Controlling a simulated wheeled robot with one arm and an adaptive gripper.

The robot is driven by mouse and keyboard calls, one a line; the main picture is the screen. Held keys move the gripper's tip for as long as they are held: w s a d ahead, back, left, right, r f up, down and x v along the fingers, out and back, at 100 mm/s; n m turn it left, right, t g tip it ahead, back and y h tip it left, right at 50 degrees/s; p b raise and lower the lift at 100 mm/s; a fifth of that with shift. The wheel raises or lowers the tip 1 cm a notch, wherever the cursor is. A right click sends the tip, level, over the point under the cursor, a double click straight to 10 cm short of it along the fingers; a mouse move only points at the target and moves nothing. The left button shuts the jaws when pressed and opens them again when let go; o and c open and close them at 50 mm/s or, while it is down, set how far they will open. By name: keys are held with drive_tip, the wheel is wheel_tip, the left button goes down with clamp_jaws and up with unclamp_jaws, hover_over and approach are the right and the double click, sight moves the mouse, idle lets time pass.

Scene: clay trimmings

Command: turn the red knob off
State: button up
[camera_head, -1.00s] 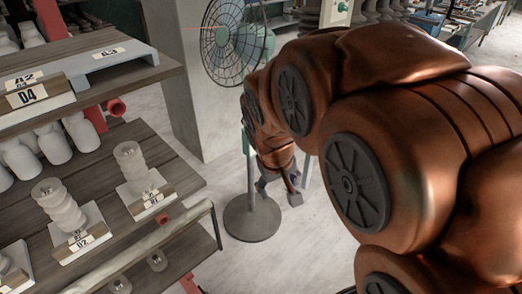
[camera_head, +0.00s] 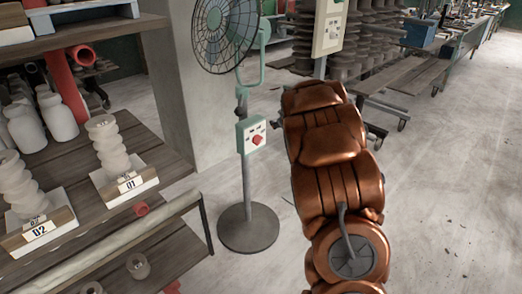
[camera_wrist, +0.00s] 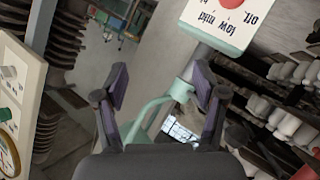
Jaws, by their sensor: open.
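The red knob (camera_head: 258,139) sits on the pale control box (camera_head: 245,131) of a green standing fan (camera_head: 226,30), left of my arm in the head view. In the wrist view the box (camera_wrist: 215,28) is at the top, its labels upside down, and the red knob (camera_wrist: 232,3) is cut by the top edge. My gripper (camera_wrist: 160,78) is open and empty, its two dark fingers wide apart. It is apart from the knob, which lies above and right of the fingers in the picture. In the head view my fingers cannot be made out clearly.
A second panel with knobs (camera_wrist: 12,95) is at the left of the wrist view; a control panel (camera_head: 329,28) stands behind my arm. Shelves with clay pieces (camera_head: 107,143) are at left, beside a grey pillar (camera_head: 178,80). The floor at right (camera_head: 450,190) is clear.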

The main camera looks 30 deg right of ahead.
drive_tip(key=w+d+f+n+t+y+b, duration=0.1)
drive_tip(key=w+f+n+t+y+b, duration=0.2)
drive_tip(key=f, duration=0.5)
drive_tip(key=n+t+y+b, duration=0.1)
drive_tip(key=t+y+b, duration=0.1)
drive_tip(key=y+b, duration=0.25)
approach(260, 141)
drive_tip(key=w, duration=0.2)
drive_tip(key=shift+n+y, duration=0.3)
drive_tip(key=shift+y, duration=0.15)
drive_tip(key=shift+x, duration=3.85)
drive_tip(key=shift+d, duration=0.1)
drive_tip(key=shift+b, duration=0.35)
drive_tip(key=c, duration=1.1)
